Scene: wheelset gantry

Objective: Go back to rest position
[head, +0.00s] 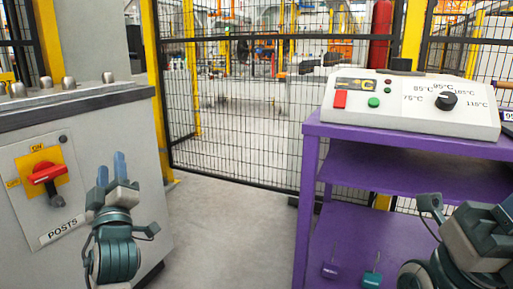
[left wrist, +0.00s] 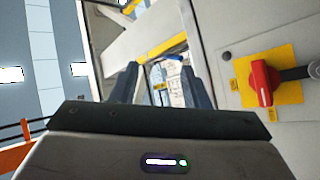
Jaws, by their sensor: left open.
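My left gripper (head: 111,168) is raised at the lower left of the head view, in front of the grey POSTS cabinet (head: 108,205). Its two blue fingers also show in the left wrist view (left wrist: 160,82), apart and with nothing between them. It is clear of the red rotary switch (head: 47,174) on its yellow plate; that switch (left wrist: 264,82) is at the right of the wrist view. My right arm shows at the lower right of the head view, by the purple cart; its fingertips cannot be made out.
The purple cart (head: 312,190) carries a control panel (head: 410,103) with a black temperature knob (head: 446,101). Two small padlock-like tags (head: 372,279) are on its lower shelf. A black mesh fence (head: 250,100) closes the back. Grey floor (head: 225,220) between cabinet and cart is free.

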